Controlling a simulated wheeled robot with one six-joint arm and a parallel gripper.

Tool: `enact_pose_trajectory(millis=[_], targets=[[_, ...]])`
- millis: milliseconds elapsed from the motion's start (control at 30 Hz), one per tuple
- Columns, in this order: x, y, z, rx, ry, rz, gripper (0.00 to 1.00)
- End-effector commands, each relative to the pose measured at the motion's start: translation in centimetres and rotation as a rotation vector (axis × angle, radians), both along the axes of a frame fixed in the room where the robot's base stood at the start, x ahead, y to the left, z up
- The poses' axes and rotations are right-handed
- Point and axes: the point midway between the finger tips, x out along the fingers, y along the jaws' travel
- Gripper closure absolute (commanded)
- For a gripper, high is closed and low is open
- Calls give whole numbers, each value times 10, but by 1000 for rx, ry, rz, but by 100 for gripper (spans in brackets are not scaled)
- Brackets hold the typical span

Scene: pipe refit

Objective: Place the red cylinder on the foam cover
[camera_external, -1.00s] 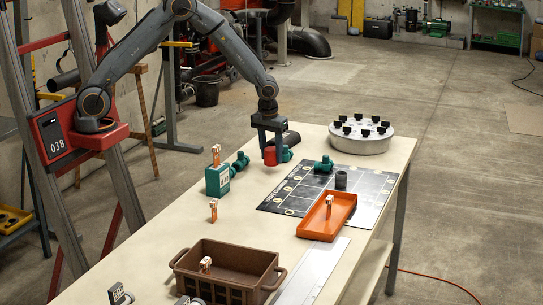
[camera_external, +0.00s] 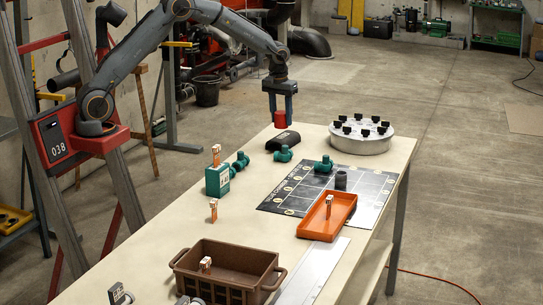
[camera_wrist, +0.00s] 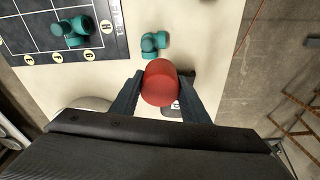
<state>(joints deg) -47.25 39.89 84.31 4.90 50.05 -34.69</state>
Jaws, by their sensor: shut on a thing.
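My gripper (camera_external: 280,110) is shut on the red cylinder (camera_external: 280,118) and holds it above the far end of the table. In the wrist view the red cylinder (camera_wrist: 160,83) sits between the two fingers of my gripper (camera_wrist: 158,92). A black rounded pad (camera_external: 283,141), which looks like the foam cover, lies on the table just below the cylinder. In the wrist view the cylinder hides much of this pad (camera_wrist: 188,82). The cylinder appears apart from the pad.
A teal fitting (camera_external: 283,154) lies just in front of the black pad. A white round turntable with black knobs (camera_external: 361,144) stands to the right. A black marked mat (camera_external: 290,198), an orange tray (camera_external: 313,220) and a brown crate (camera_external: 225,254) are nearer on the table (camera_external: 160,245).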

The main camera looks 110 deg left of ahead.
Motion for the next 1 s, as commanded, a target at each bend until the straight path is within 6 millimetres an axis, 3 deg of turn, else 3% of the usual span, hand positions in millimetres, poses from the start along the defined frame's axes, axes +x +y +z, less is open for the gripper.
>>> enact_pose_trajectory(millis=[33,100,200,333,467,733,1000], targets=[[-7,22,5,3,-2,6,100],[-15,45,9,2,-3,5,100],[-26,70,14,1,-4,3,100],[-36,90,18,0,-4,-1,100],[-41,98,12,-2,-2,-2,100],[-41,98,-31,-2,-2,-4,100],[-41,98,-50,0,-2,-4,100]])
